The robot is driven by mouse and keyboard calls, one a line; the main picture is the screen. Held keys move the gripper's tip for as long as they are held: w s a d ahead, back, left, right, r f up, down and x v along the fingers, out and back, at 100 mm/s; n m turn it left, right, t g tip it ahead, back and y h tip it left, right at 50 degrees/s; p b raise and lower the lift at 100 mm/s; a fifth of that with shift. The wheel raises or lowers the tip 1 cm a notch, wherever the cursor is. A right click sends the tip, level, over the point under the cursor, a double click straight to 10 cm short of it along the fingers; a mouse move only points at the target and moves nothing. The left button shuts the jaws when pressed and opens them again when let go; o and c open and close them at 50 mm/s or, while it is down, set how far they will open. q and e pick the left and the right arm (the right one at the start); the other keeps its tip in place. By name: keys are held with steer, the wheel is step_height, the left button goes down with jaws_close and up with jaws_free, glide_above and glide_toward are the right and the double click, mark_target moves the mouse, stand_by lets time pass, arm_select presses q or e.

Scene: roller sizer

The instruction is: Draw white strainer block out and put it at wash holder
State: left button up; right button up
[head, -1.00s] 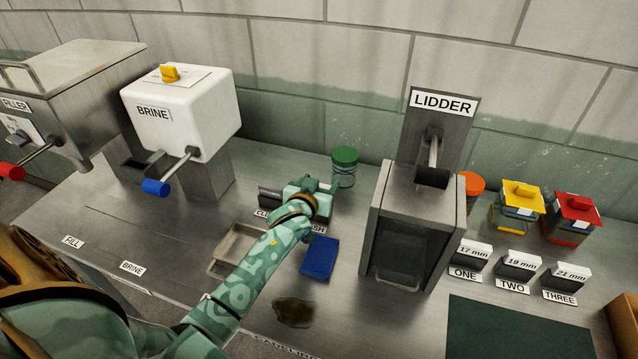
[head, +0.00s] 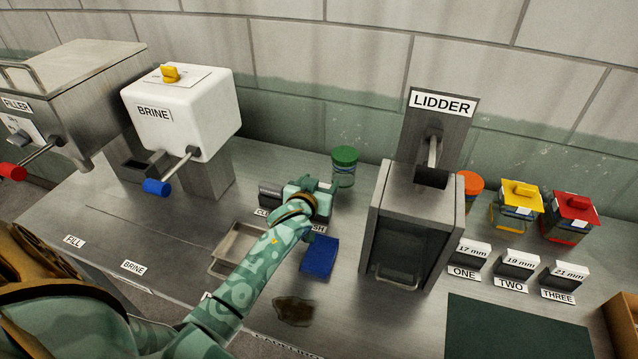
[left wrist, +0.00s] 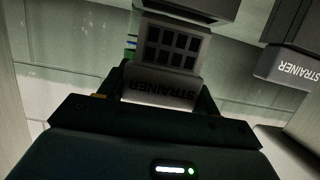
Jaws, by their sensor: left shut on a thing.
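My left gripper (head: 314,188) is over the wash holder area at mid-bench, behind the partly covered label ending in "SH" (head: 319,229). In the left wrist view, my left gripper (left wrist: 162,95) is shut on the white strainer block (left wrist: 163,83). The block carries upside-down "STRAINER" lettering and a dark grid of openings. In the head view, the hand mostly hides the block and holder, so I cannot tell whether the block is seated. A dark block (head: 270,195) stands just left of the hand. My right gripper is not in view.
Another strainer-labelled block (left wrist: 290,66) shows at right in the wrist view. A green-lidded jar (head: 344,167) stands behind the hand. A blue sponge-like pad (head: 320,257) and shallow tray (head: 222,262) lie in front. The lidder (head: 410,225) stands close on the right.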

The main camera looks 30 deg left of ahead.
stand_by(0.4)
arm_select(q)
steer(key=shift+f+b, duration=0.55)
steer(key=shift+f, duration=0.6)
steer(key=o, duration=1.1)
steer(key=p+v, duration=0.3)
steer(key=v, duration=1.3)
steer(key=shift+s+d, duration=0.15)
